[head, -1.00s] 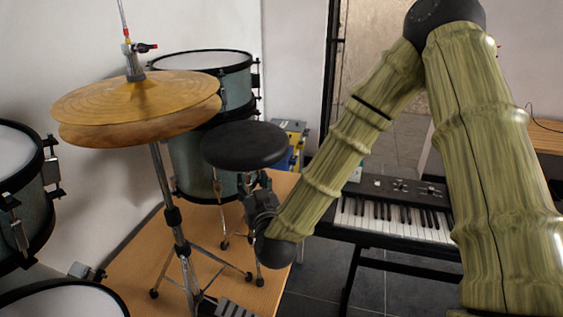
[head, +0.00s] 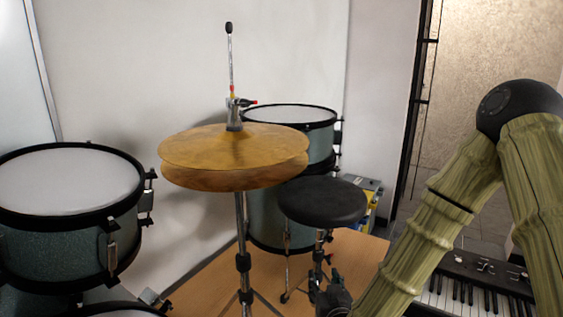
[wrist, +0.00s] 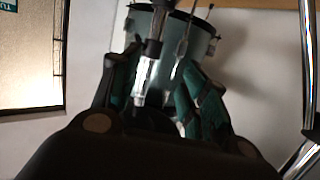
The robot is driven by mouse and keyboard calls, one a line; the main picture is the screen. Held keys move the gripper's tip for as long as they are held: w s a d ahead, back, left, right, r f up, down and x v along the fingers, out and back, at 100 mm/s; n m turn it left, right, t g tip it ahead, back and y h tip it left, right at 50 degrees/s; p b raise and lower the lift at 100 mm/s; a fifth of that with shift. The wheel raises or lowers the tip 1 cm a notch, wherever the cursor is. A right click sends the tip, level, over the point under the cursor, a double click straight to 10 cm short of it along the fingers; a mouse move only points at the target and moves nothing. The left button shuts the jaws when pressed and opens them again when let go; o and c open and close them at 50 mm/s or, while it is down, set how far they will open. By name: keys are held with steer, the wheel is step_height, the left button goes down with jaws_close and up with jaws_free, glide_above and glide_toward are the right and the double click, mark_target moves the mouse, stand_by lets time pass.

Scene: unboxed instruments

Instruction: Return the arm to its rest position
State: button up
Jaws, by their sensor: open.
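My arm, with bamboo-like links, is folded at the right of the head view. Its elbow is high and its forearm slopes down to the left. My gripper (head: 333,300) is at the bottom edge of the head view, below the black stool seat (head: 322,203), and partly cut off. In the wrist view my gripper (wrist: 158,82) shows two dark fingers with teal pads, spread apart. A metal rod and a teal drum (wrist: 200,40) show between and beyond them. I see nothing clamped in the fingers; whether they touch the rod I cannot tell.
A gold hi-hat (head: 235,155) on its stand is left of the stool. Teal drums stand at the left (head: 70,195) and behind the stool (head: 290,115). A keyboard (head: 470,285) lies beneath my arm at the lower right. Bare wooden floor (head: 350,258) shows around the stool.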

steer(key=s+d+f+g, duration=0.2)
steer(key=s+f+g, duration=0.2)
steer(key=s+f, duration=0.65)
steer(key=s+d+f+g, duration=0.1)
steer(key=s+f+g, duration=0.5)
steer(key=f, duration=0.8)
steer(key=s+d+f+g, duration=0.2)
steer(key=s+d+f, duration=0.1)
steer(key=s, duration=0.7)
steer(key=s+d+f+g, duration=0.3)
steer(key=s+f, duration=0.3)
steer(key=s, duration=0.5)
steer(key=shift+d+f+m+h, duration=0.15)
steer(key=shift+d+m+h, duration=0.05)
steer(key=shift+m+h, duration=0.2)
